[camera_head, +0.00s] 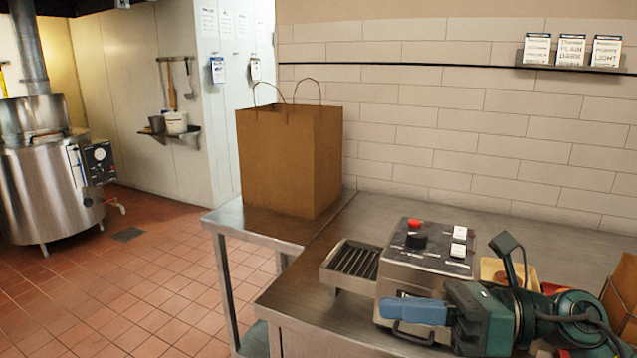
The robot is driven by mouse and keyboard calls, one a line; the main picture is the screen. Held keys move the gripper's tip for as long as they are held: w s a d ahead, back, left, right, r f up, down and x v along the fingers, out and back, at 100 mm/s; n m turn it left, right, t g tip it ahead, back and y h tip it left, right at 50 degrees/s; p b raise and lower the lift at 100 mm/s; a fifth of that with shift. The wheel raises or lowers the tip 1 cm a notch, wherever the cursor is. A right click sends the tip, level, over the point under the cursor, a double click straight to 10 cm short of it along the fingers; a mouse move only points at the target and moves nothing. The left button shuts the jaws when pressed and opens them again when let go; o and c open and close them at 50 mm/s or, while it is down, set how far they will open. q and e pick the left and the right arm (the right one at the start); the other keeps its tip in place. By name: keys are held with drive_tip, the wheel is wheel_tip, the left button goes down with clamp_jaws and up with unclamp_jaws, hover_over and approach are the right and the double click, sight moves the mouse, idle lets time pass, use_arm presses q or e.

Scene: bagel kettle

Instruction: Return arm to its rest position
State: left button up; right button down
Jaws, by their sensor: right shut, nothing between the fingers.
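My right arm (580,318) comes in from the lower right, over the steel counter (300,297). My right gripper (388,309) points left, with its blue fingers shut and nothing between them. It is in front of a steel machine (422,275) with a red button, a black knob and white switches, and covers part of its front. I cannot tell whether it touches the machine. My left gripper is not in view.
A brown paper bag (288,160) stands on the counter's far left part. A wire rack tray (352,262) adjoins the machine. A steel kettle (45,185) stands on the tiled floor at left. Signs (571,50) stand on a wall ledge. Items behind my arm are partly hidden.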

drive_tip(key=w+d+f+m+t+h, duration=0.2)
drive_tip(key=f+m+t+h, duration=0.4)
drive_tip(key=m, duration=0.9)
drive_tip(key=w+d+f+m+t+h, duration=0.1)
drive_tip(key=d+f+m+t+h, duration=0.1)
drive_tip(key=f+m+t, duration=0.95)
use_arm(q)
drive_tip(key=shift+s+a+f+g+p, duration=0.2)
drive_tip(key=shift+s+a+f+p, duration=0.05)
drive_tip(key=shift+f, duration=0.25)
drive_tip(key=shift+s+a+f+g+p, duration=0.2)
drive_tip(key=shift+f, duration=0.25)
use_arm(e)
drive_tip(key=s+f+m+g+h, duration=0.6)
drive_tip(key=s+f+m+g, duration=0.4)
drive_tip(key=f+m, duration=0.8)
drive_tip(key=s, duration=0.3)
drive_tip(key=shift+f, duration=0.3)
